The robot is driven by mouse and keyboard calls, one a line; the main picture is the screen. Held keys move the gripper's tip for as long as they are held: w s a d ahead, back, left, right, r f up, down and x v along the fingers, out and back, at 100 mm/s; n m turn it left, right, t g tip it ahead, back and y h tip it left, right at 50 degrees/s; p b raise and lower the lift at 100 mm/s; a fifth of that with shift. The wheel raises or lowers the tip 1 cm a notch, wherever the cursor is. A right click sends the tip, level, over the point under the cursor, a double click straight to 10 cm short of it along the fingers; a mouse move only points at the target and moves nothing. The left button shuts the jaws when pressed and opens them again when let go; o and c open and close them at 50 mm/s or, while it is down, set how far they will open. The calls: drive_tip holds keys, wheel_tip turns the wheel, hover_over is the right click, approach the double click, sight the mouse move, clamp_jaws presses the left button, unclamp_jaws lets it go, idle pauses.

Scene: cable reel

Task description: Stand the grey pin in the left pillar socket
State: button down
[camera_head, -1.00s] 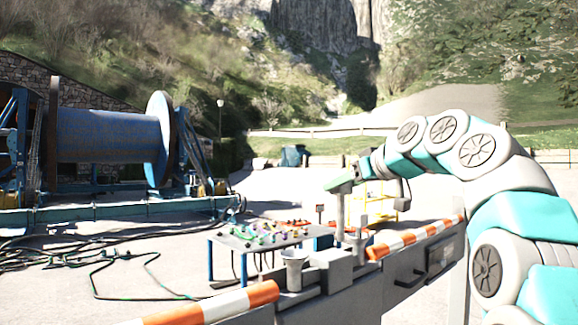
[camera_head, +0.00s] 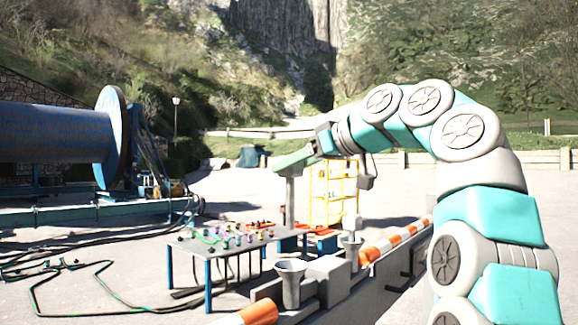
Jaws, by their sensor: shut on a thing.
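The grey pin (camera_head: 290,203) hangs upright below my gripper (camera_head: 293,166), which is shut on its top end. In the picture the pin's lower end is above the left pillar socket (camera_head: 291,284), a grey funnel-shaped cup, with a visible gap between them. The depth offset between pin and cup is hard to judge. A second similar socket (camera_head: 350,246) stands further back to the right, with a pale upright piece (camera_head: 352,224) at its mouth. The fingertips are small and hard to make out.
A grey block (camera_head: 328,279) stands between the sockets. Orange-and-white striped bars (camera_head: 392,241) run along the ledge. A table (camera_head: 185,247) with small coloured items stands behind left. A yellow rack (camera_head: 328,190) is behind the pin. A blue reel (camera_head: 55,137) and loose cables lie left.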

sight(293, 225)
drive_tip(key=shift+f+b, duration=5.75)
drive_tip(key=shift+f, duration=0.25)
drive_tip(key=shift+c, duration=1)
unclamp_jaws()
drive_tip(key=shift+d, duration=0.1)
drive_tip(key=v, duration=0.7)
drive_tip(key=shift+s+d+p, duration=0.2)
drive_tip(key=shift+s+p, duration=0.05)
drive_tip(key=shift+p, duration=0.2)
drive_tip(key=shift+r, duration=0.15)
